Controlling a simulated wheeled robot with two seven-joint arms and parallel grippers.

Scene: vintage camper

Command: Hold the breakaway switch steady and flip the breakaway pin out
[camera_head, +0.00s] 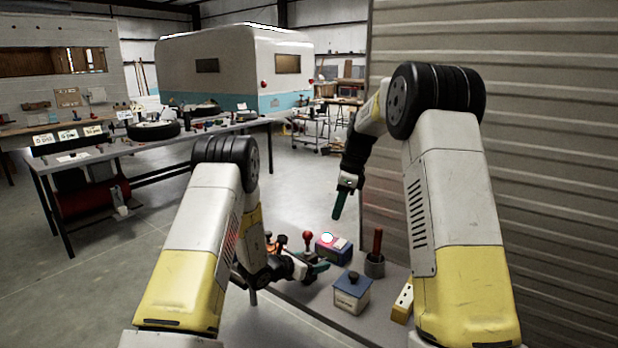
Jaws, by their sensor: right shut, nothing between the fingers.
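A small white box with a blue top, a black knob and a dark label (352,292) stands on the grey bench. A blue and red box with a pale round spot (333,247) lies behind it. I cannot tell which of these is the breakaway switch, and I cannot make out the pin. My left gripper (318,268) is low over the bench, left of the white box and in front of the blue and red box. Its finger gap is too small to judge. My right gripper (338,206) hangs above the bench, pointing down, its green fingers shut and empty.
A grey cup with a red-handled tool (375,264) and a yellow and white block (403,302) stand at the right of the bench. A red-knobbed item (308,241) stands near my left gripper. A corrugated wall (560,130) closes off the right side.

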